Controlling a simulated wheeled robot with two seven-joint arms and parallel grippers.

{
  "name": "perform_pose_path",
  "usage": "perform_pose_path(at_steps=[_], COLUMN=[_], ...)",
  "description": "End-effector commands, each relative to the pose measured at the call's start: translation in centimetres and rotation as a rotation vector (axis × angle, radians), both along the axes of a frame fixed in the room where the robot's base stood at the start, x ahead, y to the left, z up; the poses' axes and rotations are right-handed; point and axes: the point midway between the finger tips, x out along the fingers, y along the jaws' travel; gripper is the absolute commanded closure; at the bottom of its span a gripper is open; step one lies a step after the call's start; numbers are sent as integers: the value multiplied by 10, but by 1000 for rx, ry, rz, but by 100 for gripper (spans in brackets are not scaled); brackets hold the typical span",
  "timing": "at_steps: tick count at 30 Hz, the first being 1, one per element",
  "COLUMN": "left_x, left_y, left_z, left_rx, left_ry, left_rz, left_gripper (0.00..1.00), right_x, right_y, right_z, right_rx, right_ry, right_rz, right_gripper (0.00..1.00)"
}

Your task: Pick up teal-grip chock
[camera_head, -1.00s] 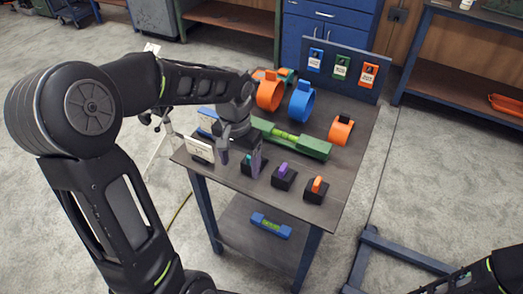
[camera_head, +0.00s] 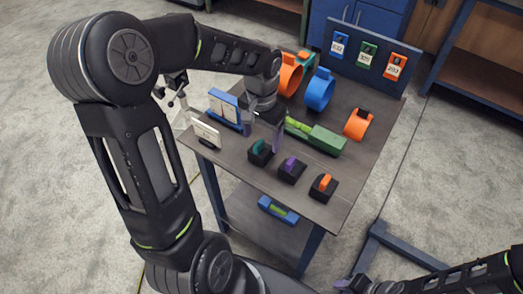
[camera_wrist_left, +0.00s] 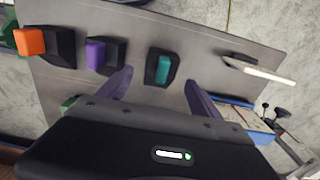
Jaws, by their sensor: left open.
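The teal-grip chock (camera_head: 260,152) is a black block with a teal grip, standing on the table's front left part. In the left wrist view the teal grip (camera_wrist_left: 162,69) lies just beyond my left gripper's (camera_wrist_left: 160,92) purple fingertips, sideways between their lines. My left gripper (camera_head: 262,128) is open and empty, behind the chock in the head view. A purple-grip chock (camera_head: 291,168) and an orange-grip chock (camera_head: 323,187) stand in a row to the right. My right gripper (camera_head: 350,285) is partly visible at the bottom edge; its jaw state is unclear.
A green block (camera_head: 325,139), orange ring (camera_head: 358,124) and blue ring (camera_head: 320,89) stand behind the chocks. A small white sign (camera_head: 206,134) and a blue-framed stand (camera_head: 224,107) are at the left edge. A tag board (camera_head: 367,57) stands at the back.

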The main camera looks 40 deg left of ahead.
Motion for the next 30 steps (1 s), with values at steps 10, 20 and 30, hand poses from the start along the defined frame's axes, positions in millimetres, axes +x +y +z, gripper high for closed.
perform_pose_path(at_steps=[10,20,30], left_x=[0,-2,-1], left_y=[0,0,1], left_z=[-4,-44,-55], left_rx=[0,-1,0], left_ry=[0,4,-1], left_rz=[0,-1,0], left_gripper=[25,25,25], right_x=[0,-1,-1], right_y=[0,0,-1], right_z=[1,9,9], right_rx=[0,-3,-2], right_ry=[0,3,4], right_rz=[0,-1,-1], right_gripper=[64,64,64])
